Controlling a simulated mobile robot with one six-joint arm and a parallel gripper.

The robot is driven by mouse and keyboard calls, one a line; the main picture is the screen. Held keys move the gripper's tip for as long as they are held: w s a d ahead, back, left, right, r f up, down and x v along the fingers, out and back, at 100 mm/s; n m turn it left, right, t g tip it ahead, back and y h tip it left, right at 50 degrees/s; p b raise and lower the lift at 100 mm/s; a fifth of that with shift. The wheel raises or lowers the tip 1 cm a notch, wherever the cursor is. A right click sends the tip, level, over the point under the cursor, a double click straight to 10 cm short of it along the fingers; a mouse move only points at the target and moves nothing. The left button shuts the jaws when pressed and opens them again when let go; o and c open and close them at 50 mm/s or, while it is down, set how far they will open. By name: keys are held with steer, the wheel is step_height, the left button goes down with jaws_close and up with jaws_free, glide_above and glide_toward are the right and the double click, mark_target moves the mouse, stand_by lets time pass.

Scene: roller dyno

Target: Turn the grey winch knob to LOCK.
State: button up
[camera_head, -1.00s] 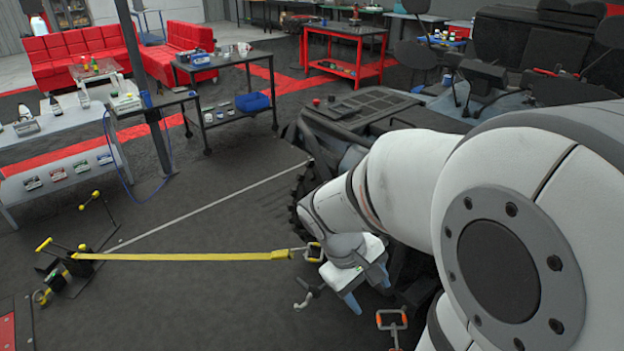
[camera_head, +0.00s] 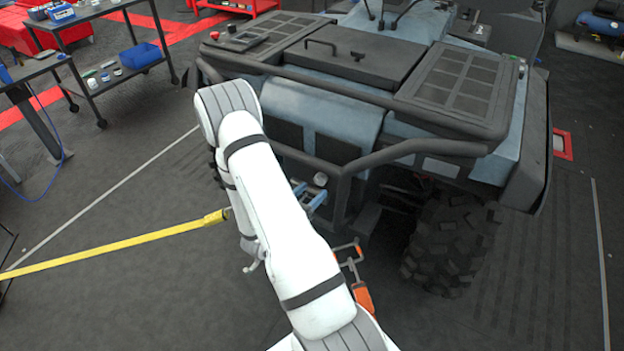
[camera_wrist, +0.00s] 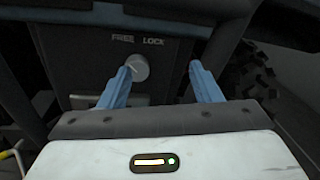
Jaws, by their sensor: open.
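The grey winch knob (camera_wrist: 138,67) is a round dial on a dark panel in the wrist view. The words FREE and LOCK (camera_wrist: 151,41) are printed above it, FREE to the left and LOCK to the right. I cannot make out clearly which word its mark points at. My gripper (camera_wrist: 162,68) is open, with two blue fingers. The left fingertip overlaps the knob's lower left edge in the picture; the right fingertip is well to its right. I cannot tell whether they touch.
The vehicle (camera_head: 340,95) has a dark tubular front bar (camera_head: 425,147) above my fingers. A yellow strap (camera_head: 120,243) runs taut from the left to near my arm. An orange-handled hook (camera_head: 361,298) is close by. Open floor lies at right.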

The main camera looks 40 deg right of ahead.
mark_target(319, 181)
steer(key=w+d+f, duration=0.1)
steer(key=d, duration=0.1)
steer(key=w+d+f+n+t, duration=0.1)
steer(key=w+d, duration=0.1)
steer(key=w+d+f+n+t, duration=0.1)
steer(key=w+d, duration=0.1)
steer(key=shift+d+f+y, duration=0.3)
steer(key=shift+f+y, duration=0.1)
steer(key=shift+c, duration=0.6)
